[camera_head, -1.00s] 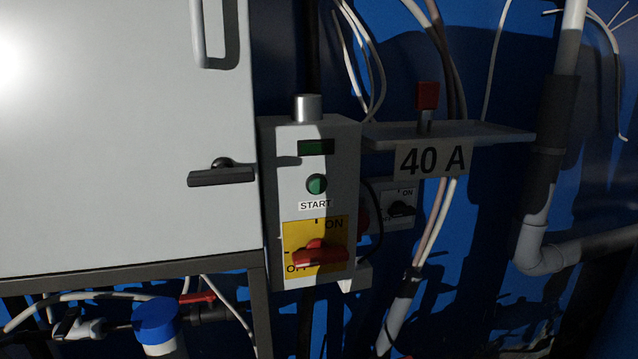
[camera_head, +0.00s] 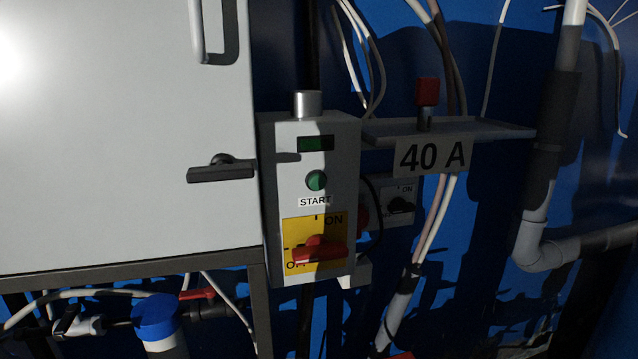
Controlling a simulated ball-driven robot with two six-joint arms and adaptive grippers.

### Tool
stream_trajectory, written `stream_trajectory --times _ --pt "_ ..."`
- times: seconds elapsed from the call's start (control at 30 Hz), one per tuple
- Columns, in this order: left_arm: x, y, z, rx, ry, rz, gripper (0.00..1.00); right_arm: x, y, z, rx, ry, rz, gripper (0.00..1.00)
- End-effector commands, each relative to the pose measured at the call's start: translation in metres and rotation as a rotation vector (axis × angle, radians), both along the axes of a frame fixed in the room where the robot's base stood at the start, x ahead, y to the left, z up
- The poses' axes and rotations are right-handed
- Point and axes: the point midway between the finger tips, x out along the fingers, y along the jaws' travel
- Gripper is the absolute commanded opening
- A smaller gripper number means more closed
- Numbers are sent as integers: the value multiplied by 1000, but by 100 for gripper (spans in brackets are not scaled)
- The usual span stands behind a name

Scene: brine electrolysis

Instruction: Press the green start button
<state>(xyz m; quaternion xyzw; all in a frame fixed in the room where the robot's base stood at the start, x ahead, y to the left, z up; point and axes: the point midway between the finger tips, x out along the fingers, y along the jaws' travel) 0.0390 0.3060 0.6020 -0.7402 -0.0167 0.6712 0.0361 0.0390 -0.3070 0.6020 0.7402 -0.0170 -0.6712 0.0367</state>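The green start button (camera_head: 316,180) is a small round button on the front of a grey control box (camera_head: 285,215), just above a white START label (camera_head: 314,201). A dark green display window (camera_head: 316,143) sits above the button. Below it is a yellow plate (camera_head: 328,266) marked ON and OFF with a red rotary handle (camera_head: 312,250), which lies roughly level. Nothing covers the button. Neither of my grippers shows in the head view.
A large grey cabinet (camera_head: 110,140) with a dark latch handle (camera_head: 220,171) stands left of the box. To the right are a shelf (camera_head: 490,131) with a red-topped part (camera_head: 428,92), a 40 A sign (camera_head: 433,157), a smaller ON switch (camera_head: 401,205), cables and a grey pipe (camera_head: 540,250). A blue-capped part (camera_head: 157,317) is below.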

Motion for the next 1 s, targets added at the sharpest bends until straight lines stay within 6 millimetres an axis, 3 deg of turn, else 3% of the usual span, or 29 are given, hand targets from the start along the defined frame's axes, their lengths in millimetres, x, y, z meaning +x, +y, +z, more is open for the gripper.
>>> stream_trajectory --times 0.03,0.33,1.0 --pt "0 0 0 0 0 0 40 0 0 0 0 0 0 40" --pt "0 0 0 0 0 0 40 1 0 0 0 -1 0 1" --pt "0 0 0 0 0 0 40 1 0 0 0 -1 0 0"
